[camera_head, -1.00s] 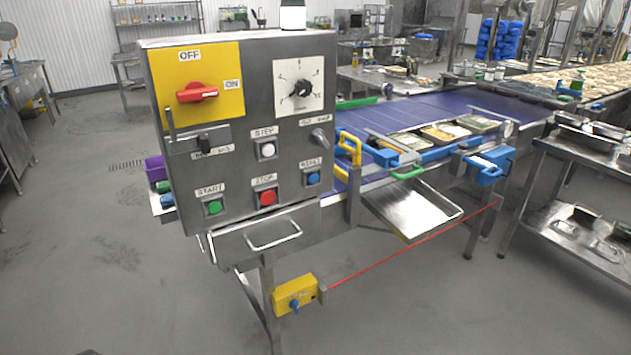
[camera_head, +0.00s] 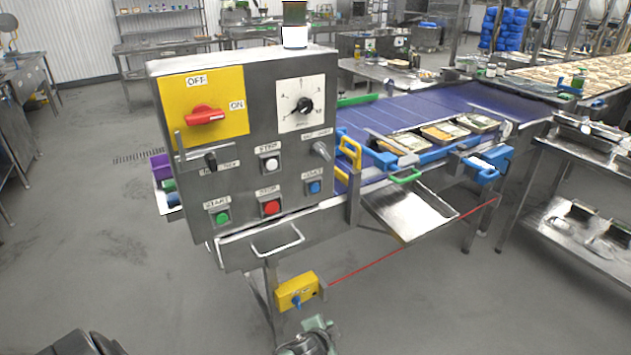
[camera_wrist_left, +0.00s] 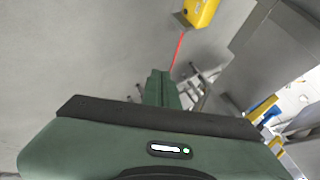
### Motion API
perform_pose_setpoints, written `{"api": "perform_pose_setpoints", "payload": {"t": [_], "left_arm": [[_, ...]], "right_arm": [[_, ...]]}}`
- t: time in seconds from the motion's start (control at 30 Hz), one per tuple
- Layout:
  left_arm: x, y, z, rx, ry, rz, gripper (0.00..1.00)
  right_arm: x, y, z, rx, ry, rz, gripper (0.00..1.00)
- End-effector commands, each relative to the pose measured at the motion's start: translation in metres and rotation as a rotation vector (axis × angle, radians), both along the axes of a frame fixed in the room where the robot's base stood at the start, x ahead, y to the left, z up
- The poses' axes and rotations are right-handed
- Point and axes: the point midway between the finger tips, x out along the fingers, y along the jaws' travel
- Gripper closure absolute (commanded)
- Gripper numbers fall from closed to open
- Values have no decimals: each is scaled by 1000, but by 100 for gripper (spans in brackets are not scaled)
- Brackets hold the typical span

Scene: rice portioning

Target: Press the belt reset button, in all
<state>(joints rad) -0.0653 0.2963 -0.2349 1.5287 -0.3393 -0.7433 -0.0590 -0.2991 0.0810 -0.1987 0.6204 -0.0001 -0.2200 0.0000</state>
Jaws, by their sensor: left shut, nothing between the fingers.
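The control panel (camera_head: 240,160) is a steel box facing me, left of centre in the head view. Its blue button (camera_head: 314,187), with a label above it that read RESET a second ago, sits at the lower right of the panel face. The red stop button (camera_head: 270,208) is to its left, and the green start button (camera_head: 222,218) is farther left. My left gripper (camera_head: 318,326) is at the bottom edge, well below the panel, shut and empty. Its green fingers also show in the left wrist view (camera_wrist_left: 160,88). My right gripper is not in view.
A yellow box (camera_head: 297,291) with a blue knob hangs below the panel, just above my left gripper; a red cord (camera_head: 380,262) runs from it to the right. A drawer handle (camera_head: 277,243) juts out under the panel. A blue conveyor belt (camera_head: 425,112) runs behind.

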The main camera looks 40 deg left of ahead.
Motion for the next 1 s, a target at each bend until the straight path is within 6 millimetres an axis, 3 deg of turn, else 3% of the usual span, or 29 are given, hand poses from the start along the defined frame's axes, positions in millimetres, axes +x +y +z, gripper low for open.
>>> {"api": "perform_pose_setpoints", "payload": {"t": [0.03,0.2,0.3,0.4,0.5,0.6,0.7,1.0], "left_arm": [[16,2,40,28,-49,-7,100],[49,8,154,122,-197,-10,100],[58,9,218,169,-280,-3,100],[61,10,270,205,-349,7,100],[60,11,307,231,-399,16,100],[59,11,330,247,-431,22,100],[58,11,339,252,-445,25,100],[57,11,339,253,-446,26,100]], "right_arm": [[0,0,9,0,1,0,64],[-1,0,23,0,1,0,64],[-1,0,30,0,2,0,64],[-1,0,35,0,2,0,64],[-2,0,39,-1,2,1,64],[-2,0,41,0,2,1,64],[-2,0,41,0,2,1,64],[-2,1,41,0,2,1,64]]}}
